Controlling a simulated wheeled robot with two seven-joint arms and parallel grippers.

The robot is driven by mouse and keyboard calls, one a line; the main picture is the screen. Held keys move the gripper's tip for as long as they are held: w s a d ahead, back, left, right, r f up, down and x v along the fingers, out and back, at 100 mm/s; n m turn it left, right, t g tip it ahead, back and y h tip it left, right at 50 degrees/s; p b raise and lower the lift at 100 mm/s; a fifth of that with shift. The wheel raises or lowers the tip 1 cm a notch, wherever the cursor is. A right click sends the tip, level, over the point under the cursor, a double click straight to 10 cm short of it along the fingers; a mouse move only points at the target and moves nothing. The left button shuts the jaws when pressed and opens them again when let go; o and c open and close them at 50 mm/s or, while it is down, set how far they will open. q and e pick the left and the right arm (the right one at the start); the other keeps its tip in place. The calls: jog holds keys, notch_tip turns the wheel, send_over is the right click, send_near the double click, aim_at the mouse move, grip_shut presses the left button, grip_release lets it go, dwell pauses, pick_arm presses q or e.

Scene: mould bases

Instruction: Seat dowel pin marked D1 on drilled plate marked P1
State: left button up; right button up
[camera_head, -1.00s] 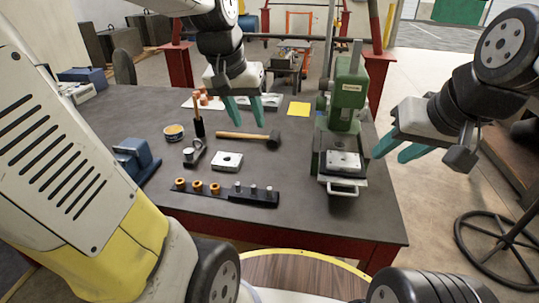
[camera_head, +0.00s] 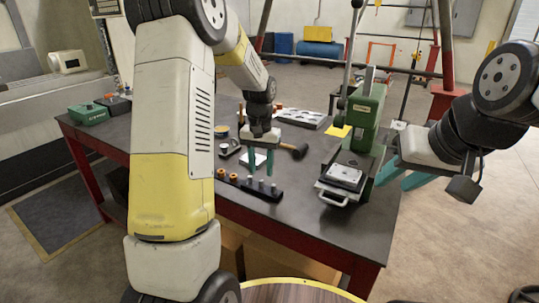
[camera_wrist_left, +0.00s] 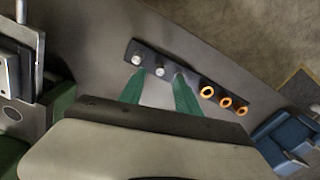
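A black rack (camera_head: 250,185) on the table holds several orange-ringed pieces (camera_head: 233,178) and silver pins (camera_head: 261,184). Two silver pins (camera_wrist_left: 159,71) show clearly in the left wrist view; a third is partly hidden near a fingertip. No D1 or P1 marking is readable. My left gripper (camera_head: 260,163) is open and empty above the pin end of the rack. One light plate (camera_head: 254,157) lies behind its fingers, partly hidden. Another plate with holes (camera_head: 343,175) sits on the green press. My right gripper (camera_head: 393,183) is open and empty, right of the press.
The green press (camera_head: 364,118) stands at the table's right side. A blue block (camera_wrist_left: 277,140) is beyond the ringed end of the rack. The table's front right is clear.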

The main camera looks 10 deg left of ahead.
aim_at(261, 181)
pick_arm(q)
jog(key=shift+f, duration=2.15)
jog(key=shift+c, duration=0.2)
grip_shut()
jog(key=shift+r, duration=0.2)
jog(key=shift+r, duration=0.95)
